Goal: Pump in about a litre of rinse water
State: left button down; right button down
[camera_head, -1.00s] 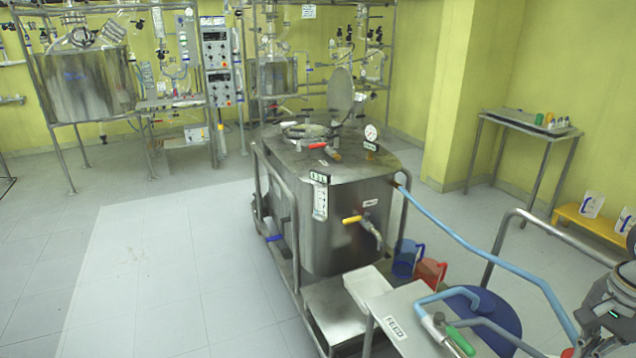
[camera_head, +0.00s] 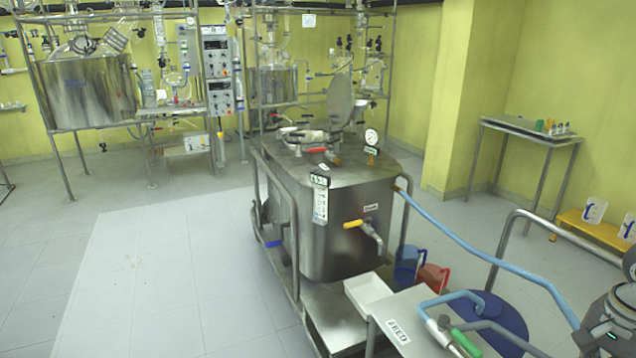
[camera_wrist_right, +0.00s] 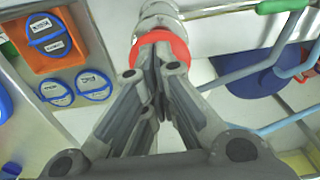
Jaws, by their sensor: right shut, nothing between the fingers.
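A steel jacketed vessel (camera_head: 345,225) stands on a wheeled frame in the middle of the head view, its round lid (camera_head: 340,100) raised. A yellow-handled valve (camera_head: 368,230) sits on its front. A blue hose (camera_head: 470,244) runs from its right side to the lower right. A second blue hose (camera_head: 450,300) and a green-handled valve (camera_head: 466,343) are by the bench marked FEED (camera_head: 398,332). In the right wrist view, my right gripper (camera_wrist_right: 160,62) is shut and empty, its tips overlapping a red ring (camera_wrist_right: 165,42); contact is unclear. My left gripper is out of view.
A blue drum (camera_head: 495,320) stands behind the FEED bench. A blue jug (camera_head: 407,262), a red jug (camera_head: 433,279) and a white tray (camera_head: 368,294) are beside the vessel. An orange box (camera_wrist_right: 50,45) shows in the wrist view. The floor at left (camera_head: 150,270) is clear.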

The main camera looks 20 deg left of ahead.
notch_tip(320, 180, up, 9)
jog(key=p, duration=0.5)
jog(key=shift+f, duration=0.15)
jog(key=shift+s+f+b, duration=0.1)
jog(key=shift+f+b, duration=3.15)
jog(key=shift+f, duration=1.4)
jog(key=shift+r, duration=0.1)
notch_tip(320, 180, up, 9)
jog(key=p, duration=0.6)
